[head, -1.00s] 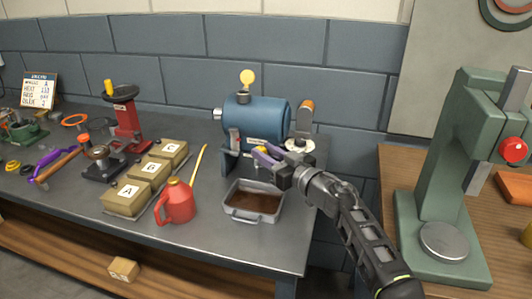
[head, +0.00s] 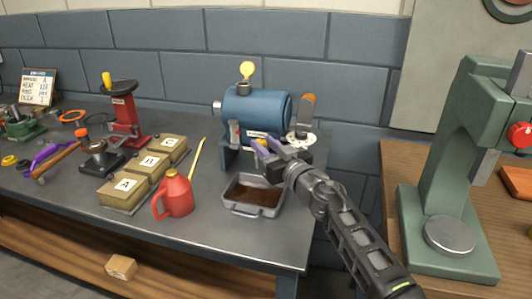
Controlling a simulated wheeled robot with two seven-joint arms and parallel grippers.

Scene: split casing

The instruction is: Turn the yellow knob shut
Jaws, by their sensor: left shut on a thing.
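The yellow knob (head: 262,142) is at the front of the blue tank (head: 257,108), low down and above the grey tray (head: 231,192). The arm of this gripper reaches in from the lower right of the picture. My right gripper is not in view.
The tray with dark brown contents stands under the gripper. A red oil can (head: 174,195) with a long yellow spout stands left of it, beside lettered boxes (head: 124,188). A green press (head: 447,180) stands on the right-hand table.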

